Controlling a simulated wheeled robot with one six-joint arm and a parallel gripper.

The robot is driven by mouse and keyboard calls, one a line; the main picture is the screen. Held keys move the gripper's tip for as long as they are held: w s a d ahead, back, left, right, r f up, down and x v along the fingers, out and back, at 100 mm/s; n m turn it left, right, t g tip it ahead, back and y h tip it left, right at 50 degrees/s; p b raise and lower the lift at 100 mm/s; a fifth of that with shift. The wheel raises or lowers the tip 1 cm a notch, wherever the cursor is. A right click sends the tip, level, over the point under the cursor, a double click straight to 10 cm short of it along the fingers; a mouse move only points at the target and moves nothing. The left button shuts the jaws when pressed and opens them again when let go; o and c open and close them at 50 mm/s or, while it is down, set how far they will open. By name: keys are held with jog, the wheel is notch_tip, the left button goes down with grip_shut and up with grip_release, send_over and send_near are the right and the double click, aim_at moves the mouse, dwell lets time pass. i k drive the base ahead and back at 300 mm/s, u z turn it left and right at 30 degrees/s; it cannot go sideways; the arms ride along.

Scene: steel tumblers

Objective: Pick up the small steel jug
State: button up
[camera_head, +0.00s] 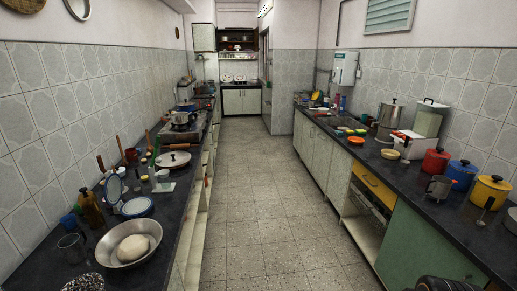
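The small steel jug (438,187) stands upright on the dark right-hand counter, near its front edge. It is grey metal with a handle on its left side. Nothing hides it. My gripper's fingers do not show. A dark rounded part, which looks like my own arm, shows at the bottom edge to the right, below and apart from the jug.
A blue canister (461,176), a red canister (435,163) and a yellow canister (491,192) stand close behind and right of the jug. The left counter (152,262) holds a metal bowl (107,251) with dough. The tiled aisle floor (262,215) is clear.

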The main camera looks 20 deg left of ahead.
aim_at(72, 247)
jog(key=u, duration=0.4)
jog(key=i, duration=1.9)
jog(key=u, duration=1.85)
jog(key=i, duration=1)
jog(key=u, duration=1.45)
jog(key=i, duration=0.35)
jog(key=u, duration=0.15)
